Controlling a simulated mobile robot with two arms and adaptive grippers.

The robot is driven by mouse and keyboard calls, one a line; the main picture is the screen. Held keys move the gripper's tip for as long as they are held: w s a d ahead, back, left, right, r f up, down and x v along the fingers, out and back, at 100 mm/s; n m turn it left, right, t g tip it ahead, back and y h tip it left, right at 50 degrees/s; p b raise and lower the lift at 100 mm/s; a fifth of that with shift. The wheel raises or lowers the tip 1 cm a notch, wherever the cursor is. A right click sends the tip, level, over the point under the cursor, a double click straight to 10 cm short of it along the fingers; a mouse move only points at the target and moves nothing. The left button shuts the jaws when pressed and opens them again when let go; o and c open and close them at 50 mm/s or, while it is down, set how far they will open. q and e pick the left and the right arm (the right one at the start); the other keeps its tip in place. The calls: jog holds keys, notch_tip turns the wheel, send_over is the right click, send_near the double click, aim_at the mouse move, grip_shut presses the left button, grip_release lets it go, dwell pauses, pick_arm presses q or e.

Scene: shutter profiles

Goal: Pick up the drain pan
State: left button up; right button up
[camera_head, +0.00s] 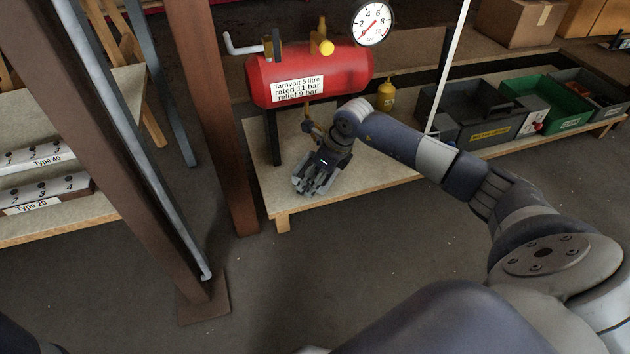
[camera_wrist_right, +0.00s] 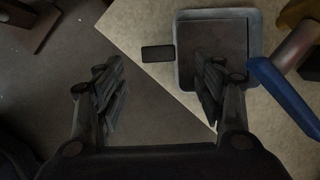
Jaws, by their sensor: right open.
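The drain pan, a square grey tray with a dark inside, shows in the right wrist view (camera_wrist_right: 232,38) on the pale low shelf. My right gripper (camera_wrist_right: 160,92) is open and empty. Its right finger overlaps the lower left of the pan in that view, and the tab shows ahead, between the two fingers. In the head view my right gripper (camera_head: 316,177) is at the shelf's front left corner, below the red tank. I cannot make out the pan there.
The red tank (camera_head: 345,62) with a gauge (camera_head: 372,24) stands above the low shelf (camera_head: 375,180). A blue lever (camera_wrist_right: 284,95) is right of the right finger. A yellow bottle (camera_head: 386,95) and bins (camera_head: 482,125) stand further right. A brown post (camera_head: 210,100) rises left.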

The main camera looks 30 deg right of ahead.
jog(key=shift+w+a, duration=0.2)
jog(key=shift+w, duration=0.2)
jog(key=b+x, duration=0.3)
jog(key=x, duration=0.2)
jog(key=shift+b, duration=0.4)
grip_shut()
jog(key=shift+r, duration=0.1)
